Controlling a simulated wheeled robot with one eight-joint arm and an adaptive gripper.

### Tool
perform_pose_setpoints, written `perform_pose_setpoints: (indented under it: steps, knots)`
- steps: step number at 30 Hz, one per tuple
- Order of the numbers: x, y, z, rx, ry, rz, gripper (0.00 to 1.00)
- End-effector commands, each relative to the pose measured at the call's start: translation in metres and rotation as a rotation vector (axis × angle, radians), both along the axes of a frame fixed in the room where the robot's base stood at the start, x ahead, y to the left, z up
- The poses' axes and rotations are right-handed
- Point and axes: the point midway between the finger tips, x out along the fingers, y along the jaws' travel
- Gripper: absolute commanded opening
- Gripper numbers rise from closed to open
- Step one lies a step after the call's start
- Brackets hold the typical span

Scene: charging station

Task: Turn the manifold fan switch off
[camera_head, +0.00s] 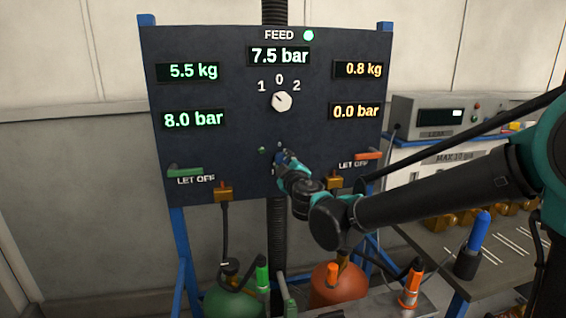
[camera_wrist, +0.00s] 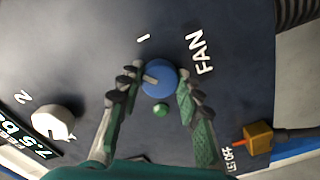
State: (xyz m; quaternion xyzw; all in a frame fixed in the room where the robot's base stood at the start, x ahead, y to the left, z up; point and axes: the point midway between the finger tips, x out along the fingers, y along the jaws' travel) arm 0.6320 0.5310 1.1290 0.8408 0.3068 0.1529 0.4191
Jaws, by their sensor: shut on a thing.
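The fan switch is a round blue knob (camera_wrist: 161,77) on the dark panel (camera_head: 225,140), beside the word FAN and a "1" mark. A pale pointer line shows on the knob's left side in the wrist view. My gripper (camera_wrist: 160,72) is at the knob with one finger on each side, shut on it. In the head view my gripper (camera_head: 280,158) is at the lower middle of the panel and mostly hides the knob. A small green lamp (camera_wrist: 160,110) sits next to the knob; it also shows in the head view (camera_head: 262,151).
A white feed selector knob (camera_head: 281,101) marked 1, 0, 2 is above. LET OFF levers, green (camera_head: 186,171) and orange (camera_head: 367,156), flank the panel's lower part. Gas bottles, green (camera_head: 232,301) and red (camera_head: 338,286), stand below. A bench with an instrument (camera_head: 436,116) is at right.

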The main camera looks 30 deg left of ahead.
Motion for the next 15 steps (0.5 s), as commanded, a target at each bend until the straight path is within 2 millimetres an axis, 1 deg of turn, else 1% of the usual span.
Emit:
perform_pose_setpoints:
  steps: [15]
  knots:
    - [-0.0004, -0.0001, 0.0003, -0.373, -0.314, 0.001, 0.06]
